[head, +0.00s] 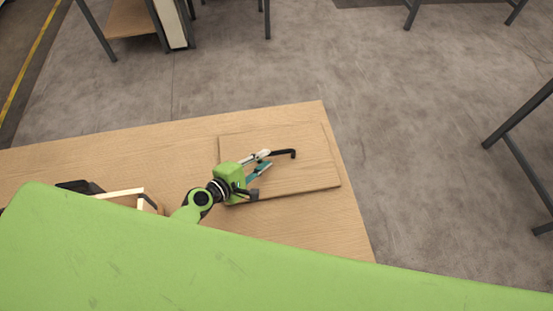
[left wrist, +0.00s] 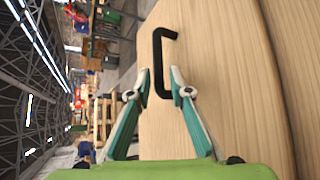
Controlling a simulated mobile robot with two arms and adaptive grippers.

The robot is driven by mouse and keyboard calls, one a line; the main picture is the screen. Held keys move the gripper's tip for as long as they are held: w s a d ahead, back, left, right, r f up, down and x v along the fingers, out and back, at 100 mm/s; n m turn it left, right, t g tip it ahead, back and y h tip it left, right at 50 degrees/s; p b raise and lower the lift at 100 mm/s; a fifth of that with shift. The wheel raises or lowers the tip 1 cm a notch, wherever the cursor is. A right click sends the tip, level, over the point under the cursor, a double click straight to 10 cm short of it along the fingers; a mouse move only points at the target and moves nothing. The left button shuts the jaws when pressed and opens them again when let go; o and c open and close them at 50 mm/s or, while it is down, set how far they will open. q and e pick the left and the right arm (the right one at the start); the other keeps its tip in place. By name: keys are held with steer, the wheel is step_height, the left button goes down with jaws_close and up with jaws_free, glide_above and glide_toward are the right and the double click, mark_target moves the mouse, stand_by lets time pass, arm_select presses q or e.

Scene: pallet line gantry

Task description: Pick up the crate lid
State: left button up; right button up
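The crate lid (head: 308,172) is a flat, pale wooden board lying on the wooden table, with a black bar handle (head: 284,153) on top. In the left wrist view the lid (left wrist: 225,75) fills the right half, and the bent black handle (left wrist: 158,62) rises from its face. My left gripper (head: 269,160) is over the lid, its white and teal fingers apart. In the left wrist view the left gripper (left wrist: 161,76) has one fingertip on each side of the handle's near end, with visible gaps. My right gripper is not in view.
The table (head: 90,160) ends just right of the lid, with bare floor beyond. A partly hidden wooden box (head: 151,203) and dark objects (head: 80,187) lie left of my left arm. Dark-legged furniture (head: 515,140) stands at right. My green body covers the foreground.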

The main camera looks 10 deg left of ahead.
mark_target(273, 152)
arm_select(q)
steer(key=x, duration=0.5)
steer(key=shift+w+d+r, duration=0.1)
steer(key=shift+d, duration=0.1)
steer(key=shift+r, duration=0.15)
jaws_close()
